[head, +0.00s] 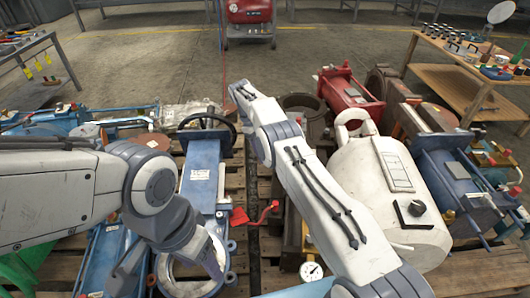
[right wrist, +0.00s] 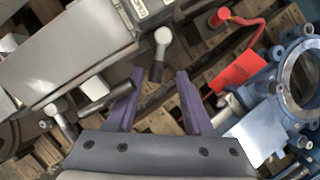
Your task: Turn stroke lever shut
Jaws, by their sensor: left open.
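My right gripper (right wrist: 158,76) shows in the right wrist view with its two purple fingers apart. A small lever with a round pale end (right wrist: 162,38) and a dark stem lies just beyond and between the fingertips, beside a grey metal body (right wrist: 75,55). I cannot tell if it touches them. A red handle (right wrist: 245,22) with a red tag (right wrist: 238,72) is to the right; the head view also shows the red handle (head: 264,212) and tag (head: 238,217). Which one is the stroke lever is unclear. My left gripper (head: 172,262) is open over the blue valve's round flange.
The blue valve (head: 198,178) lies on wooden pallets in the middle. A pressure gauge (head: 311,271) is near the front. Open floor lies behind the pallets.

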